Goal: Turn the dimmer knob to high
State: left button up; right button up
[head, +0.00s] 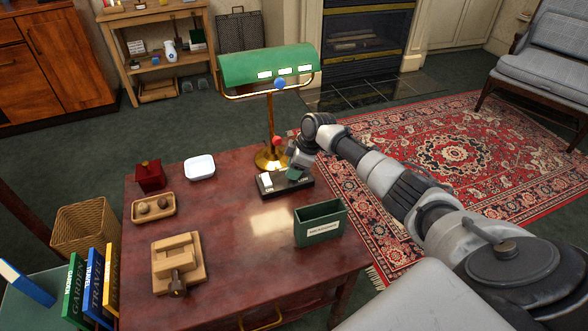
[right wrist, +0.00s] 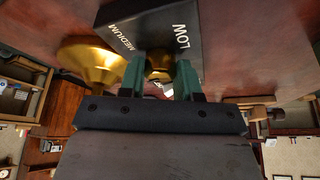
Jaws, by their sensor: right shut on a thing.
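The dimmer box (head: 268,190) is a small black block on the red-brown table, just in front of the desk lamp's brass base. It also shows in the right wrist view (right wrist: 150,28), with the labels LOW and MEDIUM readable; no HIGH label can be read. The brass dimmer knob (right wrist: 159,66) sits between the green fingers of my right gripper (right wrist: 160,78), which is shut on it. In the head view my right gripper (head: 294,173) reaches the box from the right and hides the knob. Which setting the knob points to cannot be told. My left gripper is not in view.
The green-shaded lamp (head: 265,64) stands close behind the box. A green open box (head: 320,228), wooden tray (head: 154,217), wooden block piece (head: 180,270), white dish (head: 199,167) and red box (head: 150,176) stand on the table (head: 235,270). The table's middle is clear.

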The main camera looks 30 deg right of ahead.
jog(key=o, duration=0.9)
jog(key=shift+o, duration=0.2)
jog(key=shift+d+r, duration=0.1)
jog(key=shift+r, duration=0.1)
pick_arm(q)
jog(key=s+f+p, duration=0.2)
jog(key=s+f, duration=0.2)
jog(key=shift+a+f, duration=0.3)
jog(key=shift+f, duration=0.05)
pick_arm(e)
jog(key=v, duration=1)
jog(key=shift+r, duration=0.2)
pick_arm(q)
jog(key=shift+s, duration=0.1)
pick_arm(e)
jog(key=shift+s+f, duration=0.1)
